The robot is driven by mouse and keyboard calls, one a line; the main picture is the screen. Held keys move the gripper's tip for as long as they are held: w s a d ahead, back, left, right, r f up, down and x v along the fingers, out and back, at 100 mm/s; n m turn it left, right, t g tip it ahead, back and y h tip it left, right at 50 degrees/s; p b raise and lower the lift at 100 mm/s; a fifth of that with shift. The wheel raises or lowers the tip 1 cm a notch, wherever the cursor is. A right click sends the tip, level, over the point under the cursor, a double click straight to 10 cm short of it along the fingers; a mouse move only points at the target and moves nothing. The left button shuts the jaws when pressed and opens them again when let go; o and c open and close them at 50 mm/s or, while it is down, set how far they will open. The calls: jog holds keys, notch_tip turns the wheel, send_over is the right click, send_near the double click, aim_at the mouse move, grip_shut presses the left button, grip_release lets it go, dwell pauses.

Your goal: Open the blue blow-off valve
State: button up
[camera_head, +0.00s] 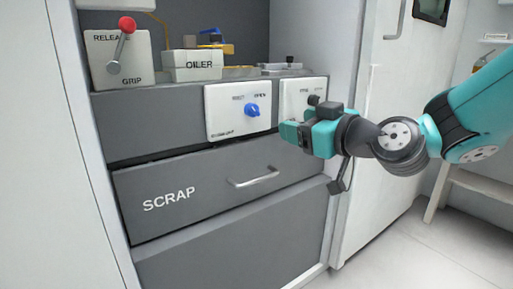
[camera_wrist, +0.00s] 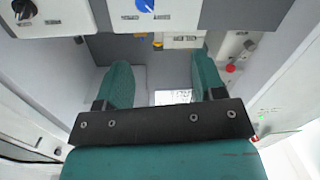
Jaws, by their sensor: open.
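The blue blow-off valve (camera_head: 252,111) is a small blue knob on a white plate on the grey cabinet front, left of my gripper in the head view. In the wrist view the blue knob (camera_wrist: 146,5) shows at the top edge, partly cut off. My gripper (camera_head: 290,131) is in front of the cabinet, to the right of and a little lower than the knob. In the wrist view my gripper (camera_wrist: 161,75) has its two green fingers apart with nothing between them. It is not touching the knob.
A second white plate with a black knob (camera_wrist: 24,9) is beside the blue one, partly behind my gripper in the head view. Below is a drawer marked SCRAP (camera_head: 168,199) with a bar handle (camera_head: 253,177). A red-balled lever (camera_head: 127,25) and an oiler box (camera_head: 198,66) are above left.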

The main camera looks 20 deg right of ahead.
jog(key=d+f+t, duration=0.1)
jog(key=d, duration=0.1)
jog(key=p, duration=0.8)
send_near(256, 112)
jog(key=shift+h, duration=0.3)
jog(key=x, duration=1)
jog(key=shift+a+r, duration=0.1)
jog(key=shift+r, duration=0.05)
jog(key=c, duration=0.9)
